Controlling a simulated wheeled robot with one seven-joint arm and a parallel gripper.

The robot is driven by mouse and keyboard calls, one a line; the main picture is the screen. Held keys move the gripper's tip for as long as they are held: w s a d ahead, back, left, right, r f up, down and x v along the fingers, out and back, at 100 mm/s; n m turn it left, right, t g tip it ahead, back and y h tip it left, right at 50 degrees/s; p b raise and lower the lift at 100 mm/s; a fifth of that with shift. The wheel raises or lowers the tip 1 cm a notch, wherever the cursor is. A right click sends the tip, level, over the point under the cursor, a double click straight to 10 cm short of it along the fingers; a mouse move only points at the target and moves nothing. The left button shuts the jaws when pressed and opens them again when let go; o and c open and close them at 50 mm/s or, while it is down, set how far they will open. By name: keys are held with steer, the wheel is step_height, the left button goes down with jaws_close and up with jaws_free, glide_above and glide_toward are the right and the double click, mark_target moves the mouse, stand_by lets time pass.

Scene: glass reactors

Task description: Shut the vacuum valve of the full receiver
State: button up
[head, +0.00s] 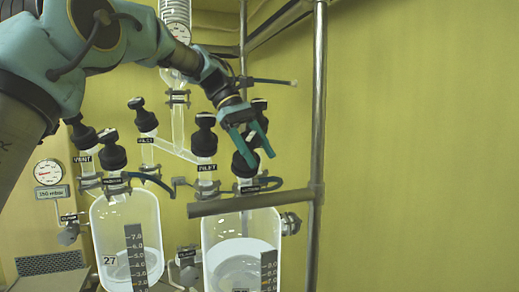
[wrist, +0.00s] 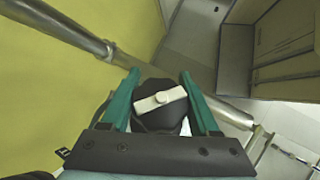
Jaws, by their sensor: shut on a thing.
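The right receiver (head: 212,255) is a clear glass vessel with pale contents and a grey level scale. The left receiver (head: 99,230) is a similar vessel holding pale contents low down. My gripper (head: 262,158) reaches down from above over the right receiver, its teal fingers on either side of a black valve knob (head: 241,166). The label under this knob is too small to read surely. In the wrist view my gripper (wrist: 160,75) is shut on the black valve knob (wrist: 158,118), whose top carries a white bar (wrist: 160,99), slightly tilted. The fingers partly hide the knob's sides.
An inlet valve (head: 205,141) stands just left of the held knob, and another black knob is behind my gripper. A vent valve (head: 83,136) tops the left receiver. A metal rail (head: 250,202) crosses in front and meets an upright post (head: 318,120). Right of it is clear.

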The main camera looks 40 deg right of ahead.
steer(key=shift+a+f+m+t+y, duration=0.15)
steer(key=shift+a+m+y, duration=0.1)
steer(key=shift+m+y, duration=0.7)
steer(key=shift+a+f+m+t+y, duration=0.15)
steer(key=shift+a+m+y, duration=0.1)
steer(key=shift+m+y, duration=0.65)
steer(key=shift+r+y, duration=0.1)
steer(key=shift+y, duration=0.25)
steer(key=o, duration=1.4)
steer(key=shift+a, duration=0.1)
steer(key=shift+r, duration=0.1)
